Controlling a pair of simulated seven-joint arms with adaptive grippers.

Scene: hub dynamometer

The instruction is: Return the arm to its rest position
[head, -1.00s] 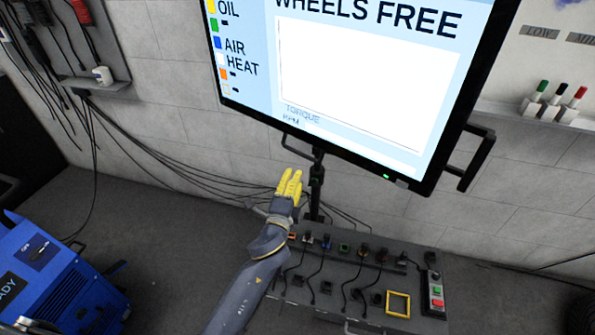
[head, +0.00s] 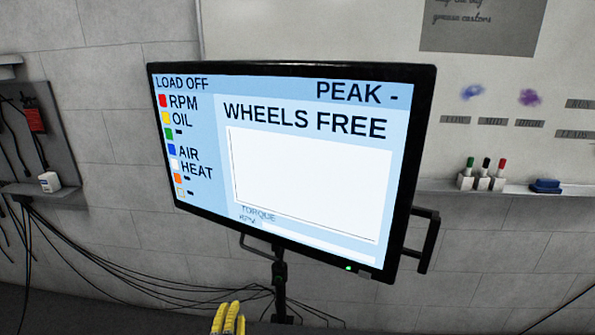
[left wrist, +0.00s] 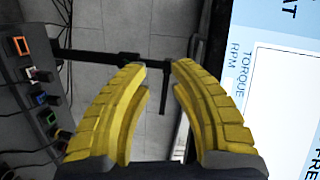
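My left gripper (head: 229,318) shows only as yellow fingertips at the bottom edge of the head view, below the monitor; the rest of the arm is out of frame. In the left wrist view its two yellow fingers (left wrist: 160,70) stand apart with a clear gap and nothing between them. The monitor (head: 290,160) reads "WHEELS FREE" and "LOAD OFF". Part of its screen (left wrist: 270,90) also shows at the right of the left wrist view. My right gripper is in neither view.
The monitor's stand (head: 279,285) and loose black cables (head: 130,277) are near the gripper. A control panel with coloured sockets (left wrist: 40,98) lies left in the left wrist view. A wall shelf (head: 530,190) holds markers (head: 484,177) and a blue eraser (head: 546,186).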

